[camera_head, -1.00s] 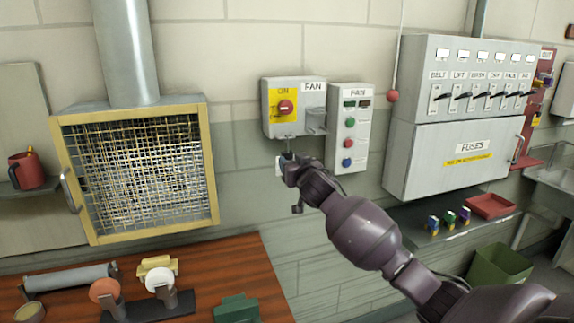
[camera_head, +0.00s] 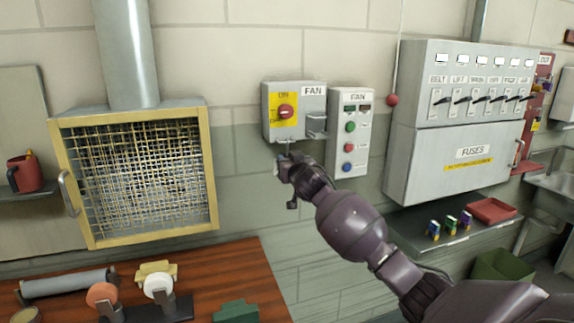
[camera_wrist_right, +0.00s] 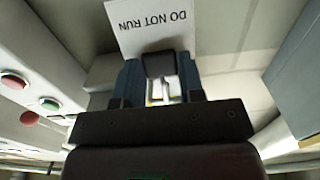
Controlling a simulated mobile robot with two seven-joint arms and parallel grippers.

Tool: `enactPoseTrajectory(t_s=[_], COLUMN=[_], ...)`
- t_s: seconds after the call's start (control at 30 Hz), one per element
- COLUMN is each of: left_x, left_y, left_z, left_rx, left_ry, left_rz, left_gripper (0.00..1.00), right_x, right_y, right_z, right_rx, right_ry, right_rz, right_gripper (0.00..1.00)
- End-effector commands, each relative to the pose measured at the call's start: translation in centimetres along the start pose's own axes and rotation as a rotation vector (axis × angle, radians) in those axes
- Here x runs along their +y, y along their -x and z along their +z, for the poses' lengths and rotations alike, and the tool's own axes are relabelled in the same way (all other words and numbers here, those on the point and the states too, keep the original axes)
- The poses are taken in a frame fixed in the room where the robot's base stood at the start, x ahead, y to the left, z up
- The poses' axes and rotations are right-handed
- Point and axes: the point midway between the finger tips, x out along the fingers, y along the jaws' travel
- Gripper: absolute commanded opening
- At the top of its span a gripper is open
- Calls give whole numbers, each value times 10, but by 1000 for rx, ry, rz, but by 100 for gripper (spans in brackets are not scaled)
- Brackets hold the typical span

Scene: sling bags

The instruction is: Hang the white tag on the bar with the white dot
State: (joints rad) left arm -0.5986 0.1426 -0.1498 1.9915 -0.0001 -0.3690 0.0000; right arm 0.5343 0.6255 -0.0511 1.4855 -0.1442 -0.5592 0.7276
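The white tag (camera_wrist_right: 155,24) reads DO NOT RUN, upside down in the right wrist view. A dark piece at its edge sits between the fingers of my right gripper (camera_wrist_right: 160,86), which is shut on it. In the head view my right gripper (camera_head: 283,164) is just below the yellow-plated FAN switch box (camera_head: 270,130), close to the wall. Only a pale sliver of the tag shows there, beside the fingertips. A small metal piece hangs under the box, just above the gripper. I cannot make out a white dot or whether the tag touches any bar. My left gripper is out of view.
A second FAN box (camera_head: 348,155) with buttons stands right of the switch box. A grey FUSES cabinet (camera_head: 430,165) is farther right. A mesh-fronted vent (camera_head: 209,175) is on the left. A wooden bench (camera_head: 235,272) with tools lies below.

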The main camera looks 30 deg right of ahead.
Motion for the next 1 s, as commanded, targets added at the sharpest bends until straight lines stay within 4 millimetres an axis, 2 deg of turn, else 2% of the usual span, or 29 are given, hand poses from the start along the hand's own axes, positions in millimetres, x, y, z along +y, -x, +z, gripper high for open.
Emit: enactPoseTrajectory(t_s=[0.03,0.17,0.2,1.0], left_x=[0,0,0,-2], left_y=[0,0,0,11], left_z=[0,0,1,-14], left_rx=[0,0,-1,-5], left_ry=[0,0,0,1], left_rz=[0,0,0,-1], left_gripper=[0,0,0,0], right_x=[0,0,0,0], right_y=[0,0,0,0], right_z=[0,0,0,-23], right_rx=[0,0,0,2], right_ry=[0,0,0,0], right_rz=[0,0,0,0], right_gripper=[21,1,0,0])
